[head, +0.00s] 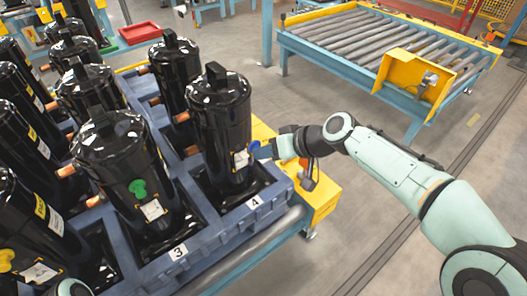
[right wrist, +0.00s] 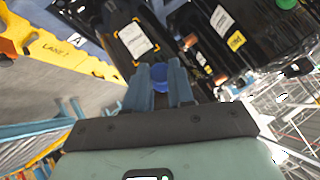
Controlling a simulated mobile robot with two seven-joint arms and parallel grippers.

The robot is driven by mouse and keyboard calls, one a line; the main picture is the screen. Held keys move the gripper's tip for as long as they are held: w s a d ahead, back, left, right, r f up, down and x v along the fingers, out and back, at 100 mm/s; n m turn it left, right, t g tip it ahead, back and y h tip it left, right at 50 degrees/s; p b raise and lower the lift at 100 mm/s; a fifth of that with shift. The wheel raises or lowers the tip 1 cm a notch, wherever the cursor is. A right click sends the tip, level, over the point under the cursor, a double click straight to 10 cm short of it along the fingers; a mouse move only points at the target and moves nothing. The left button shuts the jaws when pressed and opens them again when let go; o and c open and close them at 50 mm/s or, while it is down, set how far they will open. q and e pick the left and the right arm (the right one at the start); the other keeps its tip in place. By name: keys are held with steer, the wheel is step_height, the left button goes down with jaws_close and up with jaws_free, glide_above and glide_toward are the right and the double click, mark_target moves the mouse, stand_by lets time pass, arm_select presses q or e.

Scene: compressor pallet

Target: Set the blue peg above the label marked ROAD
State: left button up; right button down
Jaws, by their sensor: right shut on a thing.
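My right gripper (head: 268,150) is shut on the blue peg (right wrist: 159,72), whose round blue end shows between the fingers (right wrist: 160,84) in the right wrist view. It is close to the side of the black compressor (head: 221,120) in the slot marked 4. That compressor has a white label (head: 241,159), and a white label (right wrist: 134,40) shows ahead of the fingers in the wrist view. The lettering is too small to read as ROAD. I cannot tell whether the peg touches the compressor. My left gripper is not in view.
Several black compressors stand in a blue pallet (head: 178,250). One beside compressor 4 carries a green peg (head: 137,188) above its label; a yellow peg (head: 6,259) is at the far left. A roller conveyor (head: 385,45) stands behind; the floor at right is clear.

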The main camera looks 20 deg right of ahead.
steer(key=shift+w+a+r+p, duration=0.1)
steer(key=shift+w+a+p, duration=0.1)
steer(key=shift+w+p, duration=0.35)
steer(key=shift+w+a+p, duration=0.2)
steer(key=shift+w+p, duration=0.15)
steer(key=shift+w, duration=0.35)
steer(key=w+p, duration=0.1)
steer(key=w+a, duration=0.1)
steer(key=shift+w+p, duration=0.35)
steer(key=shift+b, duration=0.4)
stand_by(0.9)
steer(key=shift+w+a+p, duration=0.2)
steer(key=shift+w+p, duration=0.3)
steer(key=shift+w, duration=0.15)
stand_by(0.7)
